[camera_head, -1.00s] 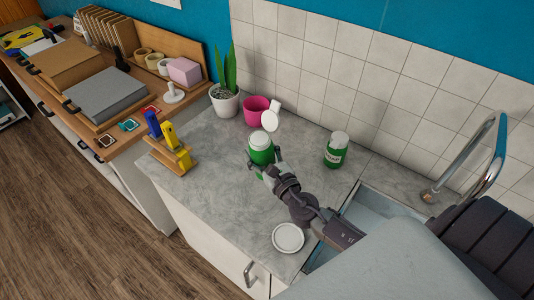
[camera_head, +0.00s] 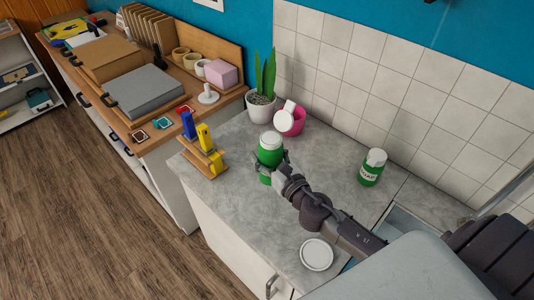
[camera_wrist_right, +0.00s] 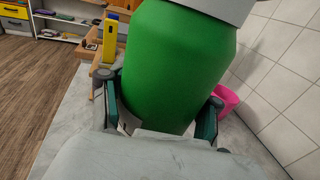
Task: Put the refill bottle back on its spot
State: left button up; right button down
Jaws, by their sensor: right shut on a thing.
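The green bottle (camera_head: 270,152) with a white top is in my right gripper (camera_head: 272,170), upright or nearly so, over the grey worktop (camera_head: 248,215). In the right wrist view the green bottle (camera_wrist_right: 178,65) fills the middle, with a finger on each side; its top is cut off. I cannot tell whether its base touches the worktop. A second green bottle (camera_head: 371,170) with a white cap and a label stands apart to the right. My left gripper is out of view.
A white round dish (camera_head: 316,254) lies near the front. A pink cup (camera_head: 294,124) and potted plant (camera_head: 262,106) stand behind the held bottle, with a white rounded piece (camera_head: 283,121) between. A wooden stand (camera_head: 205,166) with yellow and blue items is left.

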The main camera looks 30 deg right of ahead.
jog(key=shift+f+b, duration=2.85)
jog(key=shift+f, duration=0.35)
jog(key=shift+f, duration=0.1)
jog(key=shift+f+b, duration=0.35)
jog(key=shift+b, duration=0.1)
jog(key=shift+f, duration=0.1)
jog(key=shift+f+b, duration=0.6)
jog(key=shift+b, duration=0.05)
jog(key=shift+f+b, duration=0.6)
jog(key=shift+f, duration=0.05)
jog(key=shift+f, duration=0.15)
